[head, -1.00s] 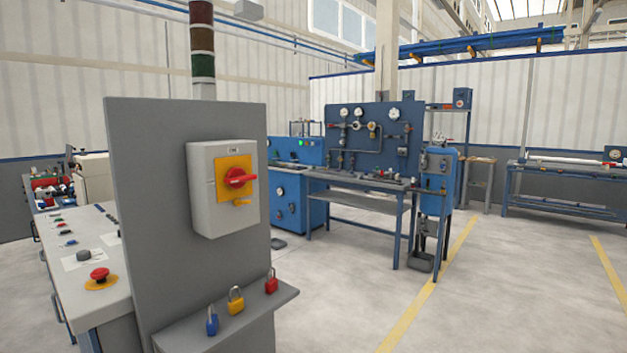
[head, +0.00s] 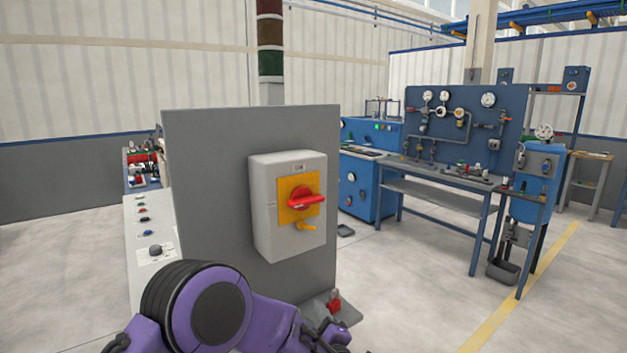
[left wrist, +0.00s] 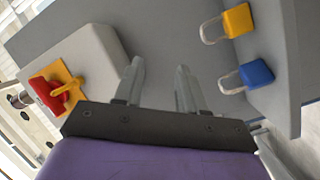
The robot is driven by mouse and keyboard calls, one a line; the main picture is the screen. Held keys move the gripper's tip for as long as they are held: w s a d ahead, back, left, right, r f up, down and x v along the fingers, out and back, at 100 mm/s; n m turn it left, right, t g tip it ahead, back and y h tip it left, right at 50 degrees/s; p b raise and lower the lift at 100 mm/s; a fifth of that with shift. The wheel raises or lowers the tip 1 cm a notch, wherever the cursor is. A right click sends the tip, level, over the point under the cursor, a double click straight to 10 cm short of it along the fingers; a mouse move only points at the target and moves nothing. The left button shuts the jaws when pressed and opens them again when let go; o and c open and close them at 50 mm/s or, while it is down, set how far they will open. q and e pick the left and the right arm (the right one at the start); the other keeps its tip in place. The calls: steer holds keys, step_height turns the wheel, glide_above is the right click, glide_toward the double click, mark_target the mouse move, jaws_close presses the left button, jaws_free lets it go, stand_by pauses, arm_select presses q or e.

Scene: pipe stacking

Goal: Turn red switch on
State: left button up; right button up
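The red switch handle (head: 306,200) lies roughly horizontal on a yellow plate (head: 285,213), with a small yellow tab below it. The plate is on a light grey box (head: 263,220) fixed to a dark grey upright panel (head: 210,200). In the left wrist view the red handle (left wrist: 47,95) is at the left, to the side of my left gripper (left wrist: 160,68). Its two fingers are apart with nothing between them, and it is clear of the handle. In the head view my purple left arm crosses below the box. My right gripper is not in view.
A red padlock (head: 334,302) sits on the ledge below the box. A control desk (head: 140,225) stands left of the panel; a blue workbench (head: 440,180) stands behind right.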

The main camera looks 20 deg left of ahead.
arm_select(q)
steer(key=w+d+r+n+g+y+p, duration=0.15)
steer(key=r+n, duration=0.25)
steer(key=r, duration=0.6)
steer(key=w+d+r+n+g+y+p, duration=0.15)
steer(key=r+n, duration=0.25)
steer(key=r, duration=0.5)
steer(key=n+y, duration=0.2)
steer(key=n, duration=0.1)
glide_toward(310, 203)
steer(key=shift+g+h, duration=0.3)
steer(key=p+x, duration=0.1)
steer(key=x, duration=0.2)
steer(key=p+x, duration=0.1)
steer(key=x, duration=0.2)
steer(key=r+p+x, duration=0.1)
steer(key=p+x, duration=0.1)
steer(key=x, duration=0.1)
steer(key=shift+w+a+f, duration=0.15)
steer(key=shift+w+f, duration=0.05)
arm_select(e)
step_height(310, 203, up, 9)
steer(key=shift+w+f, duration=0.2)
arm_select(q)
jaws_close()
